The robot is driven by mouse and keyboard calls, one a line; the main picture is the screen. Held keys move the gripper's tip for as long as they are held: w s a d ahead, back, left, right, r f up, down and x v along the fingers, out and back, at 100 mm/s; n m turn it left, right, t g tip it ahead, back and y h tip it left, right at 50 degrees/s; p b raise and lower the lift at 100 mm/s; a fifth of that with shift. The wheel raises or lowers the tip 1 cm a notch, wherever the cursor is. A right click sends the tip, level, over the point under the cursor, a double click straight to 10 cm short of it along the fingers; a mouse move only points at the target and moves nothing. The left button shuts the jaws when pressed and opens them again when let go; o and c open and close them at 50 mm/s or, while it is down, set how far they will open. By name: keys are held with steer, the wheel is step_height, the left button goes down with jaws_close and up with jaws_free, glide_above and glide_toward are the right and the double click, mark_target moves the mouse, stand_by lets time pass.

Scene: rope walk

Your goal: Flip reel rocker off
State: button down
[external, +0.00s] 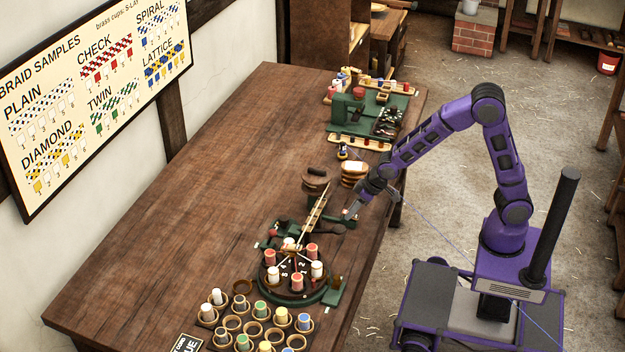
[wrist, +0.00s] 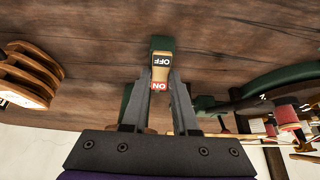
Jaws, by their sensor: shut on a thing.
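The reel rocker (wrist: 162,62) shows in the wrist view as a small switch on a green housing (wrist: 161,43). It has a pale face marked OFF and a red part marked ON; the lettering is upside down in this view. My gripper (wrist: 161,76) has one finger on each side of the rocker and is shut on it, with the ON part between the fingers. In the external view my gripper (external: 348,214) reaches down to the green bracket by the table's right edge. The rocker is too small there to make out its tilt.
The round green braiding stand (external: 290,283) with red and white bobbins is just in front. Wooden reels (external: 354,173) stand close behind my gripper. A tray of cups and bobbins (external: 233,323) lies at the front, a green machine (external: 349,108) at the back. The table's left side is clear.

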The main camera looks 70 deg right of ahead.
steer(key=c, duration=0.7)
jaws_free()
steer(key=shift+p+v, duration=5.75)
steer(key=shift+v, duration=3)
